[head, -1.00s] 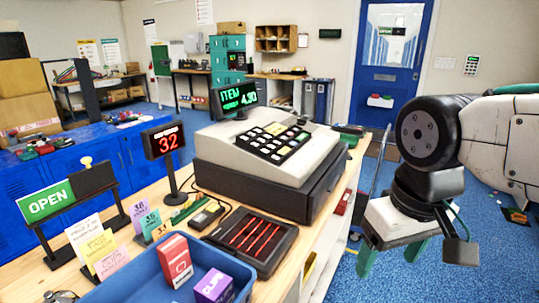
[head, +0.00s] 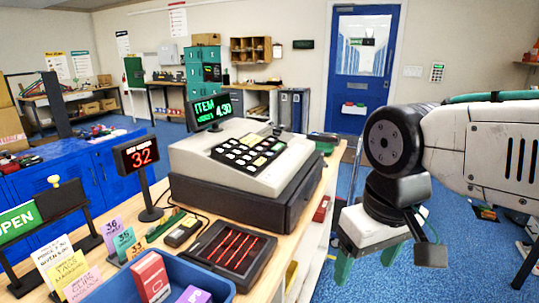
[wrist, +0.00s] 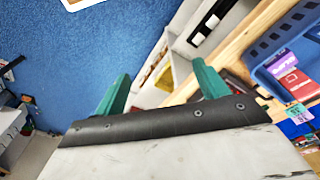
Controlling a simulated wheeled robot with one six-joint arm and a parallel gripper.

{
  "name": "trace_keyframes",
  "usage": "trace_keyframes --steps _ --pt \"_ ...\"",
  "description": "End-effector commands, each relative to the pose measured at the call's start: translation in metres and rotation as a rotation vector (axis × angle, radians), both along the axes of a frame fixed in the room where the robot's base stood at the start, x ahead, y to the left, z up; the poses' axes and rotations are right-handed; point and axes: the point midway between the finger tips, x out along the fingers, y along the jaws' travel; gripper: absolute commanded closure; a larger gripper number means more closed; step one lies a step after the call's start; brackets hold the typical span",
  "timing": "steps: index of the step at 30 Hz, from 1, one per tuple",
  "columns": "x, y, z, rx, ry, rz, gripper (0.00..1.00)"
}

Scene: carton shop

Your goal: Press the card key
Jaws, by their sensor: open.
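A cash register (head: 232,168) stands on the wooden counter with a black keypad (head: 249,150) of white, yellow and green keys on its sloped top. Its display (head: 213,110) reads "ITEM" and "4.30" in green. The lettering on the keys is too small to read, so I cannot tell which is the card key. My gripper (head: 362,262) hangs to the right of the counter, off its edge and apart from the register. Its green fingers point down. In the wrist view my gripper (wrist: 160,92) shows two green fingers spread with nothing between them.
A number sign (head: 136,153) showing 32, a black tray with red strips (head: 231,255) and a blue bin (head: 187,270) with small boxes stand on the counter (head: 188,212). A blue door (head: 362,60) is behind. Blue floor lies open to the right.

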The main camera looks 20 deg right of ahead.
Motion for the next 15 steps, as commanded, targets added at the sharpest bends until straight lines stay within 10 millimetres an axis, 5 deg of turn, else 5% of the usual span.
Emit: trace_keyframes --steps 1,8,15 --pt "0.0 0.0 0.0 0.0 0.0 0.0 0.38" --pt "0.0 0.0 0.0 0.0 0.0 0.0 1.0" --pt "0.0 0.0 0.0 0.0 0.0 0.0 1.0"
